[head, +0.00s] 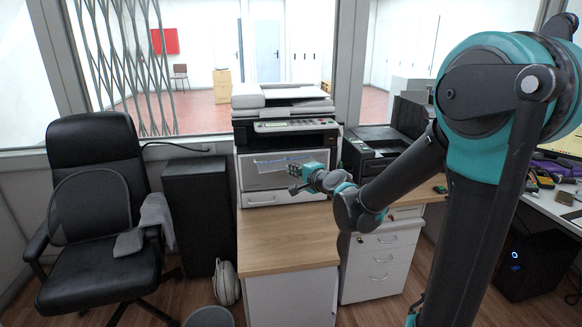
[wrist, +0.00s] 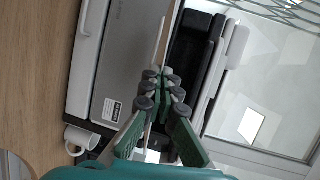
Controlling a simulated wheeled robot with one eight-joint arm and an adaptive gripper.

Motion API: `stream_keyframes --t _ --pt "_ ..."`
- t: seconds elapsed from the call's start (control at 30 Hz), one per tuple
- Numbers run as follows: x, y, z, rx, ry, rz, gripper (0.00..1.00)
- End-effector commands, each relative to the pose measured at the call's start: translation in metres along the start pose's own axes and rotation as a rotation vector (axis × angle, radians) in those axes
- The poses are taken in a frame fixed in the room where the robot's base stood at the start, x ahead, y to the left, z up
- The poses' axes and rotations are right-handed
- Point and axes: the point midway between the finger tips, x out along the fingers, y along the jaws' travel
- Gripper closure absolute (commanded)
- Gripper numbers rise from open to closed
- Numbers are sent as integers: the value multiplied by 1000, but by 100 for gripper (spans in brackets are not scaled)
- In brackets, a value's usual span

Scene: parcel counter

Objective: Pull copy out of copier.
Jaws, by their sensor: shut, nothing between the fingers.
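A pale copy (head: 272,163) shows at the copier's front, left of my gripper (head: 300,181). In the wrist view the copy (wrist: 159,42) is a thin white edge just beyond the fingertips. My gripper (wrist: 160,76) is shut and empty, with its tips close to the copy. I cannot tell whether they touch it.
A black printer (head: 385,145) stands right of the copier on a white drawer unit (head: 380,262). The wooden top (head: 285,238) before the copier is clear. A black office chair (head: 95,195) and dark cabinet (head: 198,210) are left. A white mug (wrist: 82,139) shows in the wrist view.

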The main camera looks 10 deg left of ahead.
Motion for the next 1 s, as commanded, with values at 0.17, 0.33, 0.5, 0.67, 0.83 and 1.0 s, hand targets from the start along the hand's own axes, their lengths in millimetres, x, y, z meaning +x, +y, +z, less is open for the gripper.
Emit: stream_keyframes --t 0.17,0.33,0.5,0.67,0.83,1.0 --pt "-7 1 3 0 0 0 100" --pt "-7 1 3 0 0 0 100" --pt "-12 -1 4 0 0 0 100" --pt "-26 -8 9 0 0 0 100" --pt "-41 -16 14 0 0 0 100" --pt "-50 -20 16 0 0 0 100"
